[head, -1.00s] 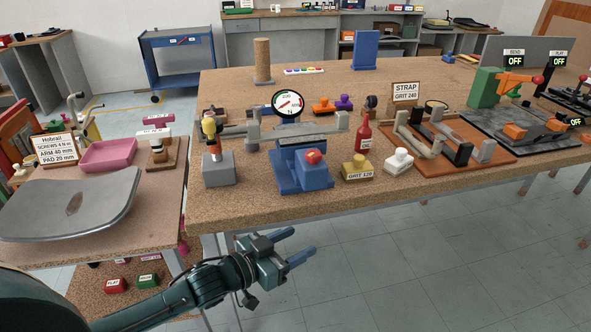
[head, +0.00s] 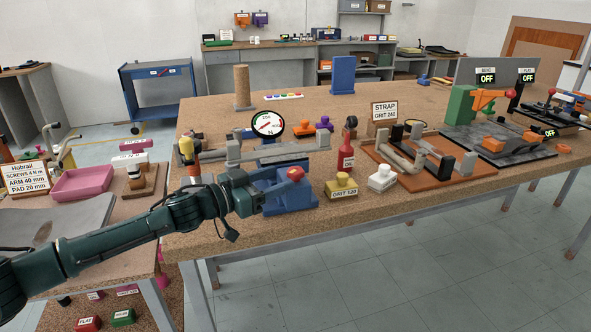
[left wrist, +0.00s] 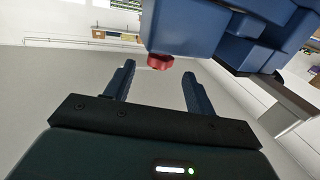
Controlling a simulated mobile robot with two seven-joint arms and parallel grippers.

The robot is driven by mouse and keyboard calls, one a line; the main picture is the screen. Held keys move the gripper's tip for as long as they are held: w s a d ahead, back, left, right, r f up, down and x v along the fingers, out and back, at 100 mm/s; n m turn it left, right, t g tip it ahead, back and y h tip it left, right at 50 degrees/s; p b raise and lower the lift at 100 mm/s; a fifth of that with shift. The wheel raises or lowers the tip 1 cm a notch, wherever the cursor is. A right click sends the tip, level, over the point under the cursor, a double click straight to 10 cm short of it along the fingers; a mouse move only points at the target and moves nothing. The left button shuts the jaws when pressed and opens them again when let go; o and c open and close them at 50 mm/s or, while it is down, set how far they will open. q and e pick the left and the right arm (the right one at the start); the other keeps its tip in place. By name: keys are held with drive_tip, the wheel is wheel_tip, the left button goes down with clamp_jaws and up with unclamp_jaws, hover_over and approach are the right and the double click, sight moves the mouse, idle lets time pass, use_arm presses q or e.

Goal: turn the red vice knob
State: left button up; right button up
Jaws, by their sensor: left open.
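The red vice knob (head: 294,172) is at the front of the blue vice (head: 298,200), near the table's front edge. My left gripper (head: 276,190) is in front of the vice, with its blue fingers close to the knob and hard to tell from the blue vice. In the left wrist view the gripper (left wrist: 158,70) is open and empty. The knob (left wrist: 160,62) shows there near the fingertips, in the gap between them, with the blue vice body (left wrist: 190,30) above. I cannot tell whether a finger touches it. My right gripper is not in view.
A yellow grit block (head: 341,187) and a white block (head: 382,178) stand right of the vice. A red oil bottle (head: 346,152) is behind them. A gauge (head: 268,124) stands behind the vice. My left arm hides part of the table's left front.

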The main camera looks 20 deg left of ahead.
sight(289, 176)
use_arm(q)
drive_tip(key=x, duration=0.6)
drive_tip(key=shift+c, duration=0.2)
drive_tip(key=c, duration=0.9)
